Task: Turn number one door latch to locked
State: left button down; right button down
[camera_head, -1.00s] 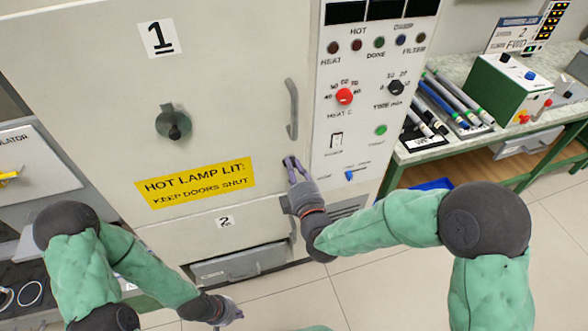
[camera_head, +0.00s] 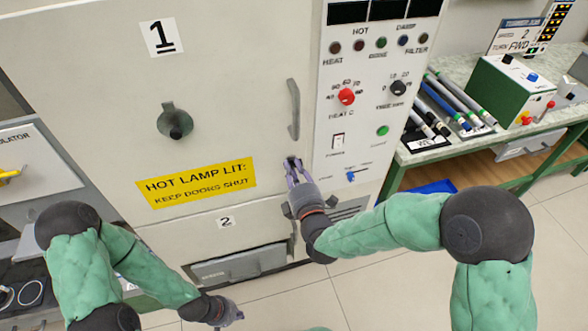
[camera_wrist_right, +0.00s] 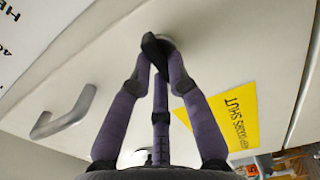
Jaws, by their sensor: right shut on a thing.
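The number one door (camera_head: 90,110) is the large pale upper door with the "1" sign (camera_head: 161,38), and it looks shut. Its small dark latch (camera_wrist_right: 155,46) sits near the door's right edge, below the handle. My right gripper (camera_head: 292,166) reaches it from below, and its purple fingers are shut on the latch in the wrist view (camera_wrist_right: 155,58). The fingers hide much of the latch, so its locked or unlocked setting cannot be read. My left gripper (camera_head: 230,313) hangs low at the bottom, away from the door; its fingers are too small to judge.
A vertical grey handle (camera_head: 293,110) is just above my right gripper. A round dark fitting (camera_head: 174,123) and a yellow warning label (camera_head: 196,183) are on the door. The control panel (camera_head: 365,120) stands close on the right. A smaller "2" door (camera_head: 210,232) is below.

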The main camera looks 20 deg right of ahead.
jog(key=c, duration=1.2)
grip_release()
jog(key=s, duration=1.2)
jog(key=shift+d, duration=0.2)
jog(key=shift+f, duration=0.1)
